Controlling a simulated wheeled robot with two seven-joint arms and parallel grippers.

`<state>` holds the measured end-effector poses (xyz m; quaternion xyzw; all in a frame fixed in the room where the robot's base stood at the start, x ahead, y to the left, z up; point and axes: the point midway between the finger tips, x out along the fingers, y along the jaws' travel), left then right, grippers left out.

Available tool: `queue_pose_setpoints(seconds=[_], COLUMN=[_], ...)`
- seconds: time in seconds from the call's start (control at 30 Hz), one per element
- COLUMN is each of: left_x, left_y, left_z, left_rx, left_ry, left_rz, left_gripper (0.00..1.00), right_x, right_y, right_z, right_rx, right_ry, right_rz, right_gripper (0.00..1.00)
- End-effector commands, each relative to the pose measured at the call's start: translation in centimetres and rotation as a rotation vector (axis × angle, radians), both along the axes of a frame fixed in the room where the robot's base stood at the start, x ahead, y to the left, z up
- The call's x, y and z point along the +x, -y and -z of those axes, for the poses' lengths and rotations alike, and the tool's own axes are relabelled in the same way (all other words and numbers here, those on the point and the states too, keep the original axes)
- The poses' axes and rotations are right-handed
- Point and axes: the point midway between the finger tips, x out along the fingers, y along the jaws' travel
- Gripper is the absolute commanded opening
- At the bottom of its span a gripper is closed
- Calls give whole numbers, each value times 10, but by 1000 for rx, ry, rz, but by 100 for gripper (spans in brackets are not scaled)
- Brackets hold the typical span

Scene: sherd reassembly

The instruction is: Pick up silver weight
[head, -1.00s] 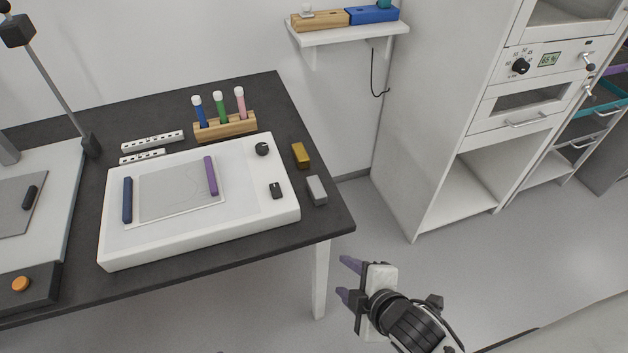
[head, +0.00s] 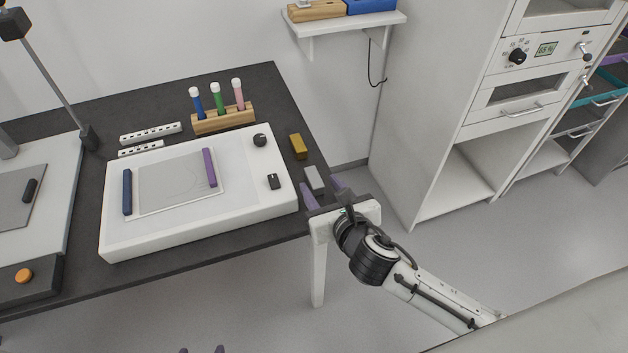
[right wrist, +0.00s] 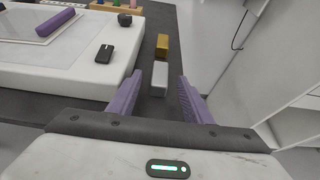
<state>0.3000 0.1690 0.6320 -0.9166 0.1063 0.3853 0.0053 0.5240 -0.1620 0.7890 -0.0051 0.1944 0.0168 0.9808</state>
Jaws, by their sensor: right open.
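The silver weight (head: 314,180) is a small grey block on the dark table near its right edge. It also shows in the right wrist view (right wrist: 159,78), between the two purple fingers and a little beyond their tips. My right gripper (head: 322,187) is open and empty at the table's right front corner, its fingers on either side of the near end of the weight in the head view. In the right wrist view the gripper (right wrist: 158,82) shows a clear gap around the weight. At the head view's bottom edge, two purple tips of my left gripper (head: 202,350) barely show.
A gold block (head: 298,146) lies just behind the silver weight. A white panel with knobs (head: 240,200) stands left of it. A rack with three coloured tubes (head: 223,119) is farther back. A white cabinet (head: 425,120) stands right of the table, across a floor gap.

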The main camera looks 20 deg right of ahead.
Motion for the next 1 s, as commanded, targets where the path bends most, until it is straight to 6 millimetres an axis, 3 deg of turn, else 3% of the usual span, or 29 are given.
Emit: queue_pose_setpoints(seconds=[0.43, 0.73, 1.0], left_x=[-5, -5, -5], left_y=[2, 3, 3], left_z=[9, 7, 7], left_rx=[1, 0, 0], left_ry=[-12, -10, -9], left_rz=[5, 7, 7], left_gripper=[52, 52, 52], right_x=[48, 52, 52], right_y=[-2, -1, -1], right_z=[21, 22, 22], right_rx=[5, 3, 3], right_ry=[-2, -1, -2], right_rz=[2, 0, 0], right_gripper=[45, 45, 0])
